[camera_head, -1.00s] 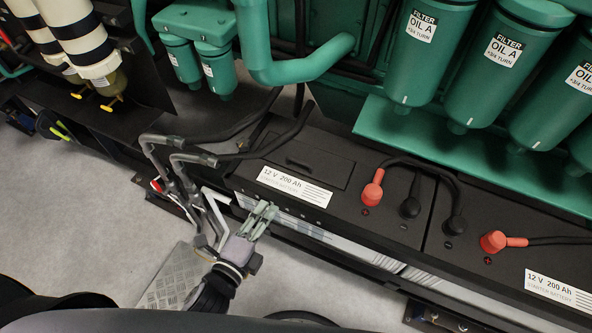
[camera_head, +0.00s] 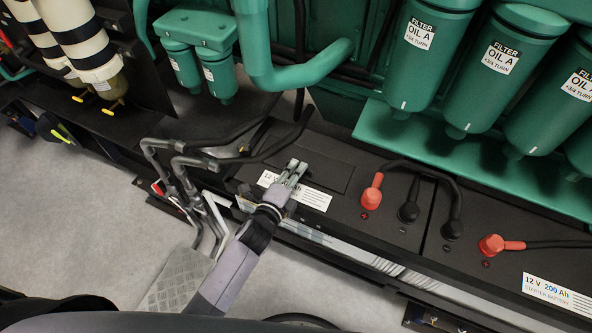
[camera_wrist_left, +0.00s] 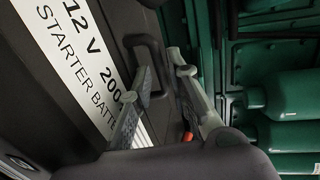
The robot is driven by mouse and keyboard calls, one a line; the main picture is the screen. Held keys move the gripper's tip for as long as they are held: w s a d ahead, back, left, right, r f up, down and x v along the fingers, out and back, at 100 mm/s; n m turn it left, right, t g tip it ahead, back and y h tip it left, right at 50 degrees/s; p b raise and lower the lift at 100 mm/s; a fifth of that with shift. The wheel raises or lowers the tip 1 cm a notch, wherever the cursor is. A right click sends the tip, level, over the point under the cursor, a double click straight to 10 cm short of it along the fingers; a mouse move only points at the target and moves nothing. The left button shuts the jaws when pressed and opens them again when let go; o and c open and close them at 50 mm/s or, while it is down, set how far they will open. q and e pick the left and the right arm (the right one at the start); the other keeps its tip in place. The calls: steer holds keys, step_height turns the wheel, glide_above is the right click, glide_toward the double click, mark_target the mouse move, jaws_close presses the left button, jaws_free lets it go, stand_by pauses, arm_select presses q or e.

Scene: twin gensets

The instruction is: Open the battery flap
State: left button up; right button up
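The battery flap (camera_head: 328,177) is a flat black panel on top of the left starter battery, and it looks closed. Its raised handle (camera_wrist_left: 146,62) shows in the wrist view just ahead of my fingers; in the head view my gripper covers that spot. My left gripper (camera_head: 294,168) is over the battery top, between the white label (camera_head: 313,199) and the flap. In the wrist view my left gripper (camera_wrist_left: 160,70) has its two fingers apart with nothing between them. I cannot tell whether a fingertip touches the handle. My right gripper is not in view.
Red terminal caps (camera_head: 371,193) and black cables lie right of the flap. Bent grey pipes (camera_head: 180,170) stand close left of my left arm. Green oil filters (camera_head: 412,55) and a thick green pipe (camera_head: 300,73) hang behind the battery.

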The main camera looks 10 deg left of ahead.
arm_select(q)
steer(key=shift+w, duration=0.25)
steer(key=shift+c, duration=0.4)
jaws_close()
steer(key=shift+f, duration=0.1)
